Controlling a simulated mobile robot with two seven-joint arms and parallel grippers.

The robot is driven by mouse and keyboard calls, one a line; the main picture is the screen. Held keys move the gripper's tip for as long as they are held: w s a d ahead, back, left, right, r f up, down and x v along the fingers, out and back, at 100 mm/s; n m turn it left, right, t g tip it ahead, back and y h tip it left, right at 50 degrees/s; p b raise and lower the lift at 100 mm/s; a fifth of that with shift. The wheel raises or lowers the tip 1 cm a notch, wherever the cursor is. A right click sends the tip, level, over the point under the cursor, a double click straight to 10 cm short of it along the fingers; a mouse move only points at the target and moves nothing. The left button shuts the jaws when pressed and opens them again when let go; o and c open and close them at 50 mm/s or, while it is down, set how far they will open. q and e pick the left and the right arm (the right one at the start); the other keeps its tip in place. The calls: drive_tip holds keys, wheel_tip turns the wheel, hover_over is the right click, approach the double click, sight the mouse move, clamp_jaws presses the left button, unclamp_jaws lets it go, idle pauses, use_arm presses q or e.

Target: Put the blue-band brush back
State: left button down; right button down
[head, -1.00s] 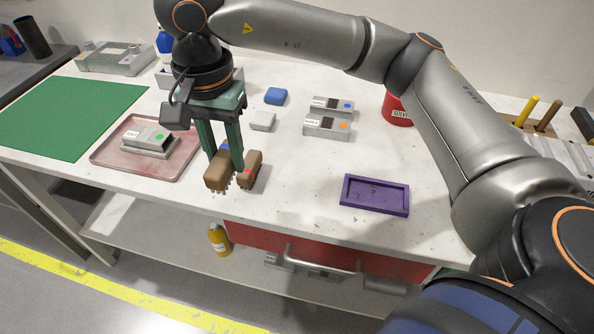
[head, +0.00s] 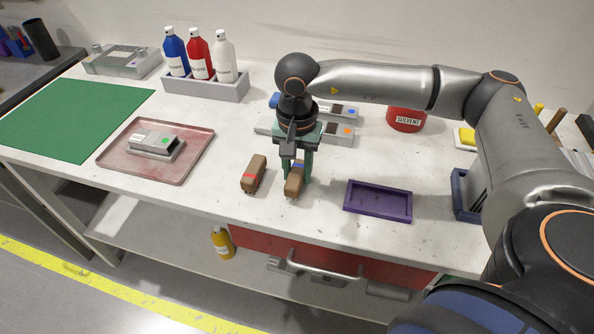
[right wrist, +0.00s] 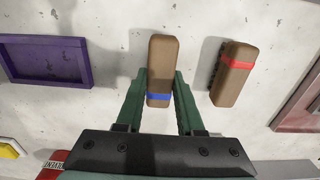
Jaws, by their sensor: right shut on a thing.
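My right gripper (head: 296,170) is shut on the blue-band brush (head: 293,187), a brown block with a blue stripe. In the right wrist view the blue-band brush (right wrist: 161,65) sits between the two green fingers (right wrist: 158,92), which flank it at the blue band. The brush is at or just above the worktop; I cannot tell whether it touches. A red-band brush (head: 253,174) stands on the worktop just left of it, apart from it, and also shows in the right wrist view (right wrist: 234,72). My left gripper is not in view.
A purple tray (head: 378,201), empty, lies to the right. A pink tray (head: 187,165) with a grey part lies left, beside a green mat (head: 70,118). Grey parts (head: 338,138) and a red solvent tin (head: 406,119) stand behind. The worktop in front is bare.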

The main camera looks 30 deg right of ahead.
sight(297, 170)
drive_tip(key=shift+f, duration=0.35)
drive_tip(key=shift+f, duration=0.15)
drive_tip(key=c, duration=0.5)
unclamp_jaws()
wheel_tip(297, 170, up, 12)
drive_tip(key=shift+r, duration=0.2)
